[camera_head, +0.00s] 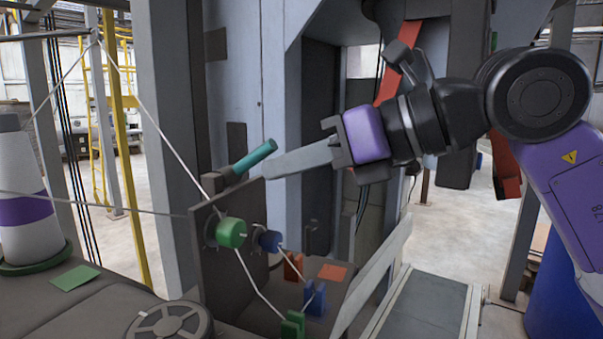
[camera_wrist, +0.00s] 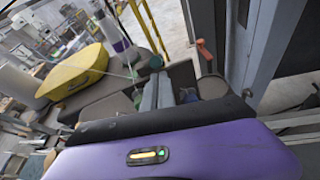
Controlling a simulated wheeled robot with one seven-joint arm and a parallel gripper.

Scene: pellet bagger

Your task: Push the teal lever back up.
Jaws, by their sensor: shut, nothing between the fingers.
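The teal lever (camera_head: 254,157) sticks out up and to the right from a dark mount at the top of a dark upright plate, in the head view. My gripper (camera_head: 268,172) comes in from the right with its long grey fingers together and nothing between them. Its tips are just below and right of the lever's grip, close to the top edge of the plate. I cannot tell whether they touch the lever. In the wrist view my fingers (camera_wrist: 150,92) point away toward the machine, and I cannot make out the lever clearly there.
A green roller (camera_head: 231,232) and a blue roller (camera_head: 267,240) with a white cord sit on the plate (camera_head: 212,275) below the lever. A white and purple cone (camera_head: 20,180) stands at the left. A grey column (camera_head: 170,120) rises behind the lever. A conveyor (camera_head: 420,305) lies at the lower right.

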